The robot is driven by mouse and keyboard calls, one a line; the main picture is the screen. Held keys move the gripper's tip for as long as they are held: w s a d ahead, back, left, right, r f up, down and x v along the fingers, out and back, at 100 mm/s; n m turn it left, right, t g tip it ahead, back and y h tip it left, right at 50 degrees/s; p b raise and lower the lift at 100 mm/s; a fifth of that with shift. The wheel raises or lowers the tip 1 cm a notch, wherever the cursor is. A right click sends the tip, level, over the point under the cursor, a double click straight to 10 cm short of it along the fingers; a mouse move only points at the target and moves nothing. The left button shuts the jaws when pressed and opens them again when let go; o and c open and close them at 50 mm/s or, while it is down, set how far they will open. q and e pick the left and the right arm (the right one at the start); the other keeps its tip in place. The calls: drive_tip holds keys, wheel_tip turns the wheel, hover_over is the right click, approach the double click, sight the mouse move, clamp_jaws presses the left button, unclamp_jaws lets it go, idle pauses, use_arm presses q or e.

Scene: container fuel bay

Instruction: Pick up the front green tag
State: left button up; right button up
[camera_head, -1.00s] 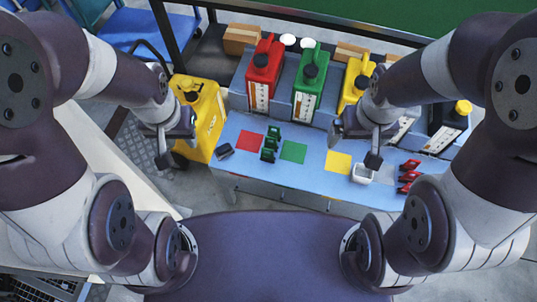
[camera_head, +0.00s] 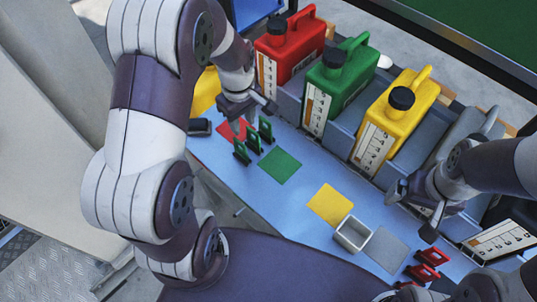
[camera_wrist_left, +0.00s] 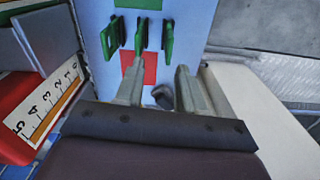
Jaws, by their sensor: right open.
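Several green tags stand upright in a row on the blue table in the head view. The front green tag (camera_head: 242,152) is nearest the table's front edge. In the left wrist view the front green tag (camera_wrist_left: 167,42) stands at the right of the row. My left gripper (camera_head: 249,110) is above the table just behind the tags, over the red square. Its fingers (camera_wrist_left: 158,84) are apart with nothing held, and the tags are beyond the fingertips. My right gripper (camera_head: 414,212) is open and empty over the table's right part.
Red (camera_head: 289,48), green (camera_head: 338,82) and yellow (camera_head: 395,120) canisters stand along the back. The table has a green square (camera_head: 280,166), a yellow square (camera_head: 330,205), a white tray (camera_head: 353,233), red tags (camera_head: 427,262) and a small dark object (camera_head: 200,127).

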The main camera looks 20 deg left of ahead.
use_arm(q)
drive_tip(key=shift+s+a+f+n, duration=0.4)
drive_tip(key=shift+s+a+n, duration=0.15)
drive_tip(key=shift+a, duration=0.15)
drive_tip(key=b, duration=0.2)
hover_over(241, 149)
drive_tip(key=f, duration=0.6)
drive_tip(key=shift+w+f, duration=0.25)
drive_tip(key=shift+s+f+b, duration=0.1)
drive_tip(key=shift+f+b, duration=0.2)
drive_tip(key=f, duration=0.1)
drive_tip(key=f+b, duration=0.1)
drive_tip(key=f, duration=0.1)
drive_tip(key=f+b, duration=0.1)
drive_tip(key=shift+s+f, duration=0.2)
drive_tip(key=shift+s, duration=0.05)
drive_tip(key=shift+f, duration=0.25)
use_arm(e)
drive_tip(key=f, duration=0.2)
drive_tip(key=a+f, duration=0.1)
drive_tip(key=f, duration=0.1)
drive_tip(key=shift+s+a, duration=0.1)
drive_tip(key=shift+s, duration=0.2)
use_arm(q)
drive_tip(key=shift+r, duration=0.1)
clamp_jaws()
